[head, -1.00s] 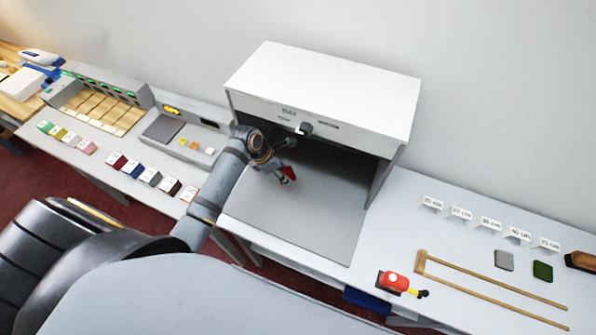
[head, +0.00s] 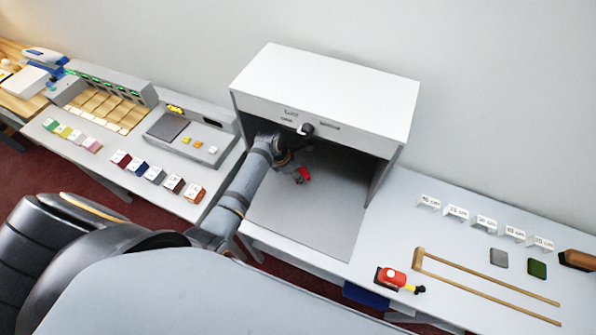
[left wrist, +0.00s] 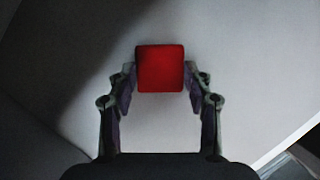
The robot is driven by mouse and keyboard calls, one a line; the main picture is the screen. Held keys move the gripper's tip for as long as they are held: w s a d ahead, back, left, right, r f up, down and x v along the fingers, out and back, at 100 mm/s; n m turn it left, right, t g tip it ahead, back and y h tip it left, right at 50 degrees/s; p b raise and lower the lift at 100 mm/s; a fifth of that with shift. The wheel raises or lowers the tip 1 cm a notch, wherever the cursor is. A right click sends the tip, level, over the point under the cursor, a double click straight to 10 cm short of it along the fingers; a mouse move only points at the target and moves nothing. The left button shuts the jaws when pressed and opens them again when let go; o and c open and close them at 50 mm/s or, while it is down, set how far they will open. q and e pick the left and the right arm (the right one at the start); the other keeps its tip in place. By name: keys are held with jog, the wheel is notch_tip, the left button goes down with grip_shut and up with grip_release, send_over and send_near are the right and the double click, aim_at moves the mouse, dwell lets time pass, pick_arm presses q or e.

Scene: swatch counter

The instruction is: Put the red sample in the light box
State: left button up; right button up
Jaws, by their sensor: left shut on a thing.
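The red sample (head: 303,175) is a small red block at the tip of my left gripper (head: 297,171). In the left wrist view the red sample (left wrist: 160,68) sits between the two fingers of the left gripper (left wrist: 160,80), which are shut on it. The light box (head: 335,88) is a white-topped box with an open front and a grey floor. The left gripper and the sample are inside its opening, over the floor. I cannot tell whether the sample touches the floor. My right gripper is not in view.
Left of the light box, several colour samples (head: 153,175) stand in rows on the counter. A small console (head: 187,138) is behind them. On the right are a wooden frame (head: 487,288), a red-and-yellow tool (head: 391,278), several distance cards (head: 485,223) and two flat swatches (head: 537,268).

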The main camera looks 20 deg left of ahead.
pick_arm(q)
jog(key=o, duration=0.8)
jog(key=v, duration=0.7)
jog(key=shift+a+r+b, duration=0.1)
jog(key=shift+r+b, duration=0.25)
jog(key=shift+b, duration=0.05)
jog(key=shift+s, duration=0.1)
